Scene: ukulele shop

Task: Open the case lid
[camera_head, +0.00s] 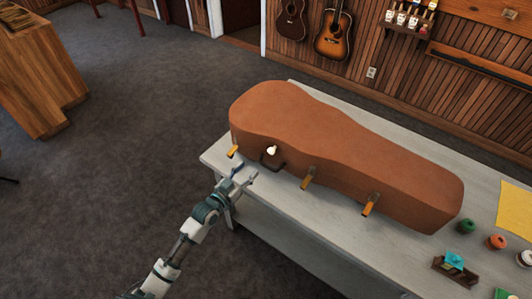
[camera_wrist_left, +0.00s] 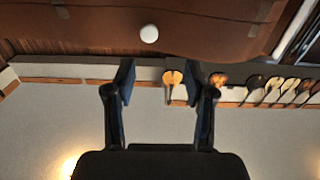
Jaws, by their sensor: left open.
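The brown instrument case (camera_head: 340,145) lies on the white table with its lid closed. Along its near side are a dark handle (camera_head: 271,162), a small white knob (camera_head: 271,150), and brass latches, including a left one (camera_head: 233,151), a middle one (camera_head: 308,178) and a right one (camera_head: 370,204). I cannot tell whether the latches are fastened. My left gripper (camera_head: 243,175) is open and empty, just in front of the handle. In the left wrist view, the open fingers (camera_wrist_left: 160,76) sit below the case (camera_wrist_left: 210,32) and white knob (camera_wrist_left: 149,33). My right gripper is out of view.
The table (camera_head: 285,208) has a bare strip along its front edge. Several small round items, a wooden tray (camera_head: 455,268) and a yellow sheet (camera_head: 515,210) are at its right end. A wooden counter (camera_head: 40,75) stands far left. Guitars (camera_head: 333,35) hang on the back wall.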

